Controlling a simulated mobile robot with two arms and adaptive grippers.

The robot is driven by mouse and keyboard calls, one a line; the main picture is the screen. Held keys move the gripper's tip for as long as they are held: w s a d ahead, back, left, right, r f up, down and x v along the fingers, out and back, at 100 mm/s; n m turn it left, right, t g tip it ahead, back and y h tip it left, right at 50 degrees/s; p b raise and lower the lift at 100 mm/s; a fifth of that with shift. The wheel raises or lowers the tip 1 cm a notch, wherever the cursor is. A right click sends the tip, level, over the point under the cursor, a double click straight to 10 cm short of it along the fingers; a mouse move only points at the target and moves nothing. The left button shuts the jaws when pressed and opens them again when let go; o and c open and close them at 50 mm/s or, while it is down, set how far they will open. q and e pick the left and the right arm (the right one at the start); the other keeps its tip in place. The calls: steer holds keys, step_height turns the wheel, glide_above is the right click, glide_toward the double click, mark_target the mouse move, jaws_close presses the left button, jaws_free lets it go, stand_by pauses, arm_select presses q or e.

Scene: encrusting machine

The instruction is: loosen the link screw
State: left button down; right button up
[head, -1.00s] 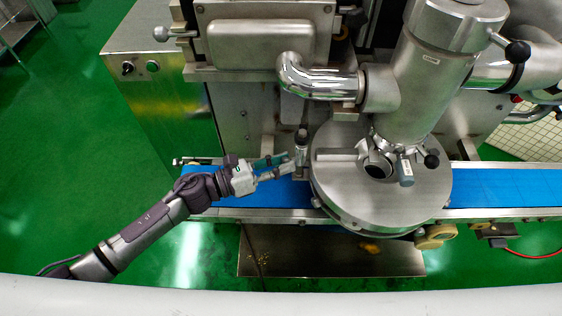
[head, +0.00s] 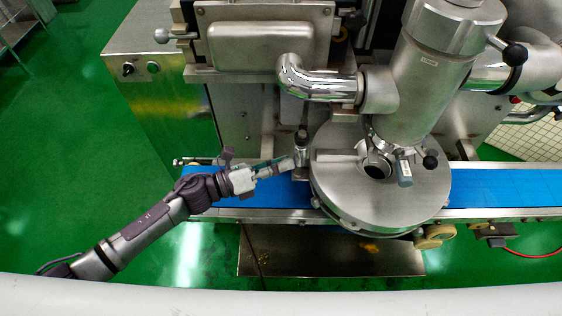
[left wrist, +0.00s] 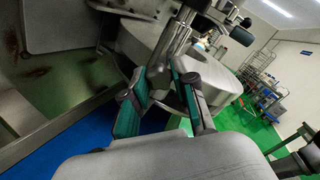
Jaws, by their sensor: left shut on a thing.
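The link screw (head: 301,152) is a small upright metal post with a dark top, at the left edge of the round steel disc (head: 335,185). My left gripper (head: 289,164) reaches it from the left, over the blue belt. Its fingers are shut on the screw's side. In the left wrist view the two green-padded fingers of my left gripper (left wrist: 160,82) stand on either side of the metal screw (left wrist: 161,62). The exact contact is partly hidden by the fingertips. My right gripper is in neither view.
The blue conveyor belt (head: 500,186) runs beneath the disc. A steel column (head: 430,75) and a bent chrome pipe (head: 315,82) stand behind the screw. A steel cabinet (head: 150,60) is at the back left. Green floor is open on the left.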

arm_select(q)
steer(key=shift+f+n+p, duration=0.1)
steer(key=shift+n+p, duration=3.55)
steer(key=shift+n, duration=11.85)
steer(key=c, duration=0.9)
jaws_free()
